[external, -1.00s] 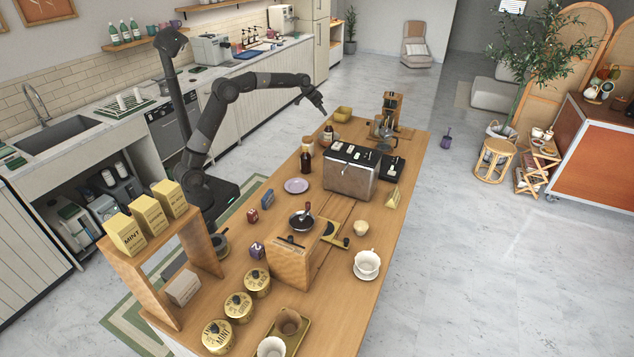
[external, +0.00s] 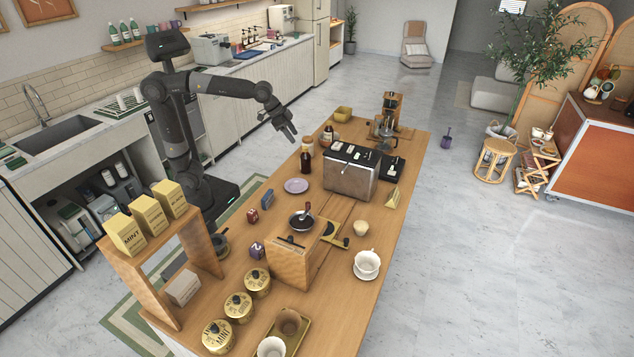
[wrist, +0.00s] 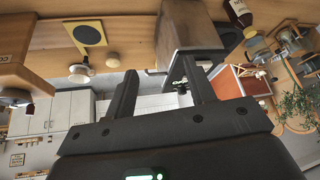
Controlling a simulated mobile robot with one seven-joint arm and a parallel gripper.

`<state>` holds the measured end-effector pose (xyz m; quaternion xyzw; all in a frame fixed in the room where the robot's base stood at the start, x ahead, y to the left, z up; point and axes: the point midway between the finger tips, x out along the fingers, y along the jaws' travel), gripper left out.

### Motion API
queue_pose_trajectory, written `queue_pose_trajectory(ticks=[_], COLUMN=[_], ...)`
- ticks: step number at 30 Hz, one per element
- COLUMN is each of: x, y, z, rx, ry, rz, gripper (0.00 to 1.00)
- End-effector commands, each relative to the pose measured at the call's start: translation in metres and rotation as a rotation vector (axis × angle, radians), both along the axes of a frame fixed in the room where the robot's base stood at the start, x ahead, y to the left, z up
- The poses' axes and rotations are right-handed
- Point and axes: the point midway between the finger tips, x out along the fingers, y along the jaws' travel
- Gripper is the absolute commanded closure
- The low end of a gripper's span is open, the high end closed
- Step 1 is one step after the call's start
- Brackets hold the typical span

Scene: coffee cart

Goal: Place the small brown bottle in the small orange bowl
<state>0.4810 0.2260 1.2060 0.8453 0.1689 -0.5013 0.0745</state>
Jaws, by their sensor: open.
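A small dark brown bottle (external: 305,161) stands upright on the wooden counter, left of the grey metal machine. A second brown bottle with a pale label (external: 327,136) stands farther back. One labelled brown bottle also shows at the top of the wrist view (wrist: 238,12); I cannot tell which one. I cannot clearly make out the small orange bowl; something orange-brown by the labelled bottle is too small to tell. My gripper (external: 291,136) is open and empty, above the counter's left edge, behind and left of the dark bottle. Its two fingers show apart in the wrist view (wrist: 158,68).
The grey machine (external: 350,178) stands right of the dark bottle. A pale jar (external: 308,146) is close behind it, and a lilac plate (external: 296,185) is in front. A yellow container (external: 343,114) and a coffee grinder (external: 390,112) stand at the far end.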

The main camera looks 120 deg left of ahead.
Motion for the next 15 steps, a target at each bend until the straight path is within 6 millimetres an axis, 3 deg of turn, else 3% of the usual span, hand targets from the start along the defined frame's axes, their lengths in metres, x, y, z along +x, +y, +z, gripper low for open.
queue_pose_trajectory(ticks=[1,6,12,15], x=[-0.011,-0.056,-0.12,-0.149], y=[-0.03,-0.109,-0.178,-0.201], z=[0.001,-0.011,-0.039,-0.055], rx=[0.001,-0.006,-0.02,-0.03], ry=[-0.002,0.001,0.003,0.004], rz=[-0.035,-0.134,-0.249,-0.299], gripper=[0.5,0.5,0.5,0.5])
